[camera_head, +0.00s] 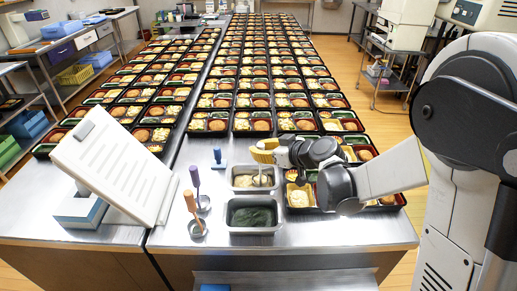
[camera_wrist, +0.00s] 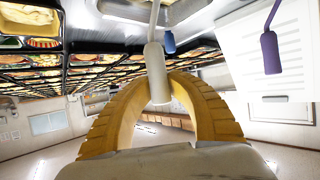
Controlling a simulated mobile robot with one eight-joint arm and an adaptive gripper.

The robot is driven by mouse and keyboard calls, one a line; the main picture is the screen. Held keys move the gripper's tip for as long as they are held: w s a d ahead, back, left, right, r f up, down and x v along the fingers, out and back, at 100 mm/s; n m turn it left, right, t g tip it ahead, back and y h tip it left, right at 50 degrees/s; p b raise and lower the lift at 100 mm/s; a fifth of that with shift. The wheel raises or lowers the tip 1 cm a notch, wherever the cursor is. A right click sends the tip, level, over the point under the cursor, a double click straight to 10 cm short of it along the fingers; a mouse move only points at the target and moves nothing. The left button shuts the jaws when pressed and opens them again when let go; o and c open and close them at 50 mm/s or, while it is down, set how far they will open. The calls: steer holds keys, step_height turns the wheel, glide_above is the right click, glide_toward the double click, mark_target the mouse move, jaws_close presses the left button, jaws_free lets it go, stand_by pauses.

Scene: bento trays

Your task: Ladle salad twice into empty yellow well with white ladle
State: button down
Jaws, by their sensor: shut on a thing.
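My gripper (camera_head: 264,151) has yellow fingers and is over the back metal container, shut on the white ladle. The white ladle's handle (camera_wrist: 156,75) stands between the fingers in the wrist view, its rod running to the top edge. The ladle's lower end appears to be in the pale salad (camera_head: 246,181) in the back container (camera_head: 235,184); its bowl is hard to make out. The nearest bento tray (camera_head: 289,209) is just right of the containers. A yellow well (camera_head: 299,198) there holds something pale. My arm hides much of this tray, so I cannot tell which well is empty.
A front metal container (camera_head: 232,230) holds dark green food. Ladles with an orange handle (camera_head: 189,201) and a purple handle (camera_head: 195,176) stand to its left, and a blue-handled tool (camera_head: 217,156) behind. A white panel (camera_head: 110,165) stands left. Rows of filled trays cover the table behind.

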step_height(320, 180, up, 9)
steer(key=p, duration=0.6)
steer(key=shift+p, duration=0.3)
steer(key=shift+d, duration=0.1)
